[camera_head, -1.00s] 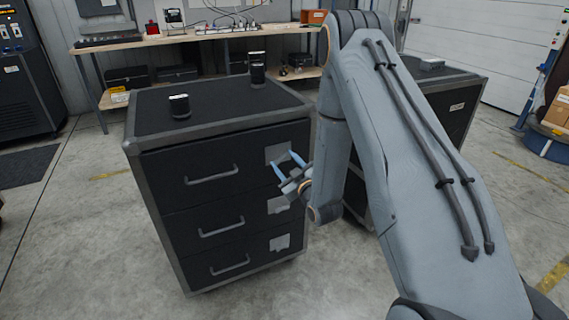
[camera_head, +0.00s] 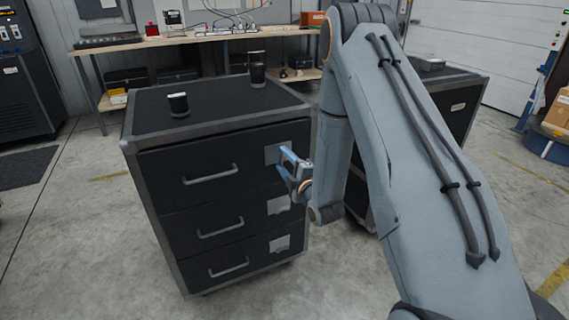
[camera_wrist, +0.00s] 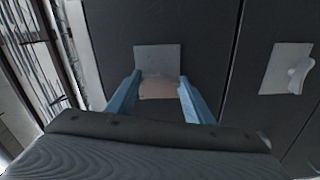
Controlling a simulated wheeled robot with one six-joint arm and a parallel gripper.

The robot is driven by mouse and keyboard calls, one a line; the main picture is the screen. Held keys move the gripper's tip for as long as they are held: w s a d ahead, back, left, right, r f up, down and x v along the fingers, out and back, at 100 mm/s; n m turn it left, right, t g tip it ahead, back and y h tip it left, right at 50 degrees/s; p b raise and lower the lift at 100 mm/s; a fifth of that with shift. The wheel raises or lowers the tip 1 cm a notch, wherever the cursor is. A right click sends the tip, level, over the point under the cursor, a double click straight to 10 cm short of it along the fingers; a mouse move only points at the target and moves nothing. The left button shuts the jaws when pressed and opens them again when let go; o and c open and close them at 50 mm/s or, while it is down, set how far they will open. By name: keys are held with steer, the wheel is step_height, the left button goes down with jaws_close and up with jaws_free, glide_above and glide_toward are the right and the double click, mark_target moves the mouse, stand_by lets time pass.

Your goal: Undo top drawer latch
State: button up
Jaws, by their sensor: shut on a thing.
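The black drawer cabinet's top drawer (camera_head: 220,168) is closed and has a grey bar handle (camera_head: 210,175). Its latch plate (camera_head: 272,153), at the drawer's right end, also shows in the wrist view (camera_wrist: 158,57). My gripper (camera_head: 288,164) is at this plate. In the wrist view my gripper's blue fingers (camera_wrist: 160,88) stand on both sides of the plate's lower part, shut on the latch. The latch's turning piece is mostly hidden between the fingers, so its angle cannot be told.
The middle latch plate (camera_head: 278,205) has a raised knob (camera_wrist: 299,74) in the wrist view. A bottom latch plate (camera_head: 279,243) sits below it. Another cabinet (camera_head: 448,100) stands behind my arm.

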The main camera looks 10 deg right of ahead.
steer(key=shift+n, duration=1.1)
steer(key=o, duration=1.1)
steer(key=shift+c, duration=0.2)
steer(key=s+d+b, duration=0.1)
steer(key=s, duration=0.6)
steer(key=shift+s+d, duration=0.25)
steer(key=shift+s, duration=0.1)
